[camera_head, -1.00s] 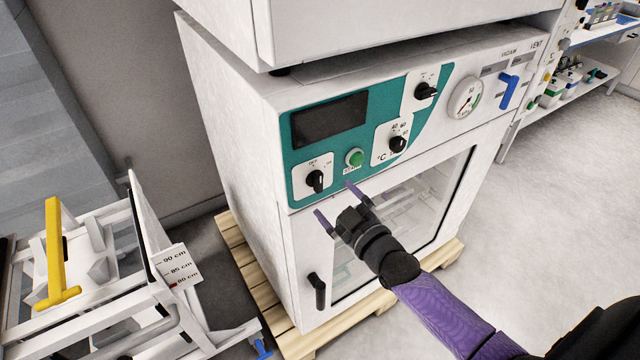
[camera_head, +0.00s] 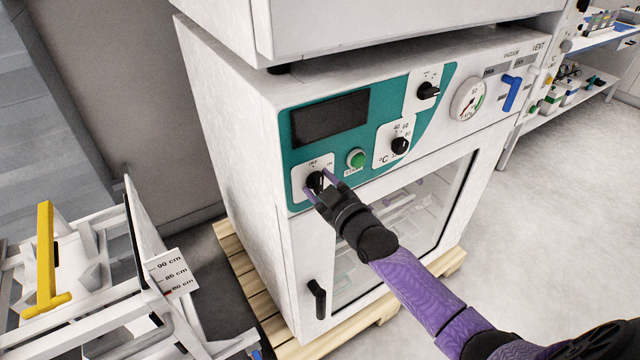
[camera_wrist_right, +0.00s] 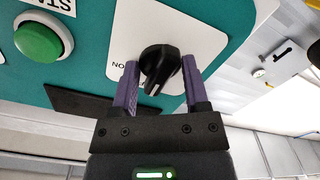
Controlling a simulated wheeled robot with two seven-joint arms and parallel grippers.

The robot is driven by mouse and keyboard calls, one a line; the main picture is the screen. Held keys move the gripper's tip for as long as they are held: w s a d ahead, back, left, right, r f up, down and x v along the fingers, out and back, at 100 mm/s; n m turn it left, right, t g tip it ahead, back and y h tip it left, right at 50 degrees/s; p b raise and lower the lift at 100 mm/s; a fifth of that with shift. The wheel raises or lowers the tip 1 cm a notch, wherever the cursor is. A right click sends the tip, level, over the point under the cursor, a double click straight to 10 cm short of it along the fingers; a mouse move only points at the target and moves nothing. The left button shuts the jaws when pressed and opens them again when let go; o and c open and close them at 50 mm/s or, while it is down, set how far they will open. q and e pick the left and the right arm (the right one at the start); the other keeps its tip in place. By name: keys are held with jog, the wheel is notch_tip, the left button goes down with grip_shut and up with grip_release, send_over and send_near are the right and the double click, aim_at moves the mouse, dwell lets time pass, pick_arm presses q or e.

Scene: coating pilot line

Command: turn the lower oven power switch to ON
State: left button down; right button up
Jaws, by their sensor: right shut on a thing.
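The lower oven (camera_head: 240,130) has a teal control panel (camera_head: 375,100). Its power switch (camera_head: 315,180) is a black rotary knob on a white plate at the panel's lower left, with an OFF mark at its upper left. The knob also shows in the right wrist view (camera_wrist_right: 160,66), with ON lettering beside it. My right gripper (camera_head: 322,182) is at the knob, its purple fingers (camera_wrist_right: 158,88) on either side of it, shut on it. The gripper partly hides the knob in the head view. My left gripper is not in view.
A green START button (camera_head: 355,158), a temperature knob (camera_head: 400,145) and another black knob (camera_head: 428,90) sit on the same panel. A gauge (camera_head: 468,100) and blue valve handle (camera_head: 512,92) are at right. A white cart with a yellow handle (camera_head: 46,260) stands at left.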

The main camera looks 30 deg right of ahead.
grip_shut()
